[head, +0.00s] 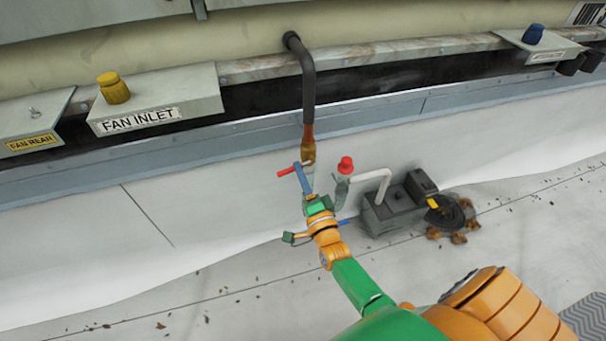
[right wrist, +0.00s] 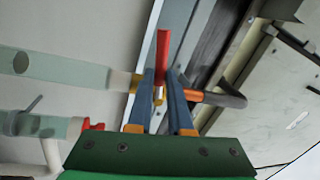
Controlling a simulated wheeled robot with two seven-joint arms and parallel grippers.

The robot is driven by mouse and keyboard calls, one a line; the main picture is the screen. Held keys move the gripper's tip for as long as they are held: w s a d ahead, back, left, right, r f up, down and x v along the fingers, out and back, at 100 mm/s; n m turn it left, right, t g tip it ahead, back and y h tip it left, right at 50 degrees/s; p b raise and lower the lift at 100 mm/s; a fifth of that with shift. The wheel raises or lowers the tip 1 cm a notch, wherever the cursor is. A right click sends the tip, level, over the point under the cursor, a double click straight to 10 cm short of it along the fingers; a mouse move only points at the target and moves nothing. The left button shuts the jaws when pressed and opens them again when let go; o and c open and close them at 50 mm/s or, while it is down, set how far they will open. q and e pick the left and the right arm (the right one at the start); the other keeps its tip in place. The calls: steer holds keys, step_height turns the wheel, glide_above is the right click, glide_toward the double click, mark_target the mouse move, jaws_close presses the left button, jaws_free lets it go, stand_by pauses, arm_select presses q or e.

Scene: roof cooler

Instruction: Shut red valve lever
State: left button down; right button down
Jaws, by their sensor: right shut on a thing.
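The red valve lever (head: 287,172) sits at the lower end of a copper pipe fitting (head: 308,148) against the pale wall. In the head view it points left, roughly across the pipe. My right gripper (head: 303,170) reaches it from below, with its blue fingers at the lever. In the right wrist view, the red lever (right wrist: 163,58) stands up between the two blue fingers of my right gripper (right wrist: 162,82), which is shut on it. The valve body is partly hidden behind the fingers. My left gripper is not in view.
A red knob (head: 345,165) on a second fitting stands just right of the lever. A grey pump (head: 395,208) with a white pipe sits further right. A dark hose (head: 307,75) rises above the valve. The FAN INLET box (head: 155,95) is upper left. The floor at left is clear except for debris.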

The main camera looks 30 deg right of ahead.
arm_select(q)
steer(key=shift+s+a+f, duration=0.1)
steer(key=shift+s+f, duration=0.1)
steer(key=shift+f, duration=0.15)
arm_select(e)
steer(key=shift+a+r+m+h, duration=0.1)
steer(key=shift+r+m+h, duration=0.15)
steer(key=shift+m, duration=0.55)
steer(key=shift+r+m+h, duration=0.15)
steer(key=shift+r+m, duration=0.05)
steer(key=shift+m, duration=0.6)
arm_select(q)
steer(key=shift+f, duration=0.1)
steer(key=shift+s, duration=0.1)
arm_select(e)
steer(key=c, duration=0.8)
jaws_free()
steer(key=shift+r, duration=0.1)
steer(key=shift+c, duration=0.2)
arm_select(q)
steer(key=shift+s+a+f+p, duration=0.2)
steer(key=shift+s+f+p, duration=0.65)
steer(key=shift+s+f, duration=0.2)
arm_select(e)
steer(key=v, duration=0.7)
